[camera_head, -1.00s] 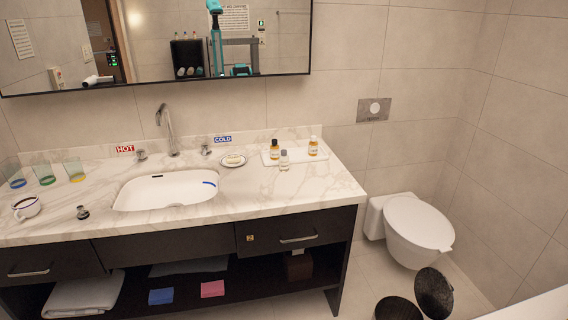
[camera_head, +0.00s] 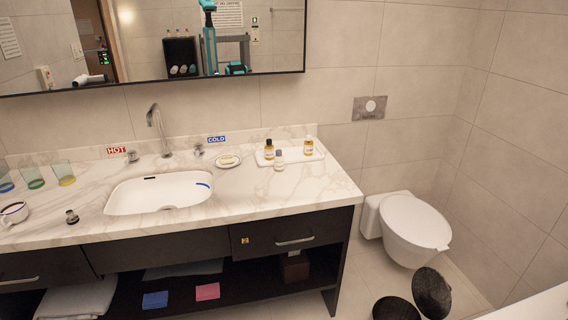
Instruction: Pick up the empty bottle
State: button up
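Three small bottles are on the right part of the marble counter, by a white tray (camera_head: 296,154). One amber bottle with a black cap (camera_head: 269,150) stands at the tray's left. Another amber bottle with an orange cap (camera_head: 308,146) stands at its right. A clear bottle (camera_head: 279,160), which looks empty, stands at the tray's front edge; I cannot tell whether it is on the tray. All three are upright. My gripper is not in view.
A sink (camera_head: 158,194) with a tap is left of the bottles, and a soap dish (camera_head: 228,161) is between. A toilet (camera_head: 412,228) and an open black bin (camera_head: 396,308) are right of the counter.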

aim_at(279, 158)
jog(key=u, duration=0.05)
jog(key=i, duration=0.75)
jog(key=k, duration=0.15)
jog(key=u, duration=2.8)
jog(key=i, duration=0.2)
jog(key=z, duration=0.1)
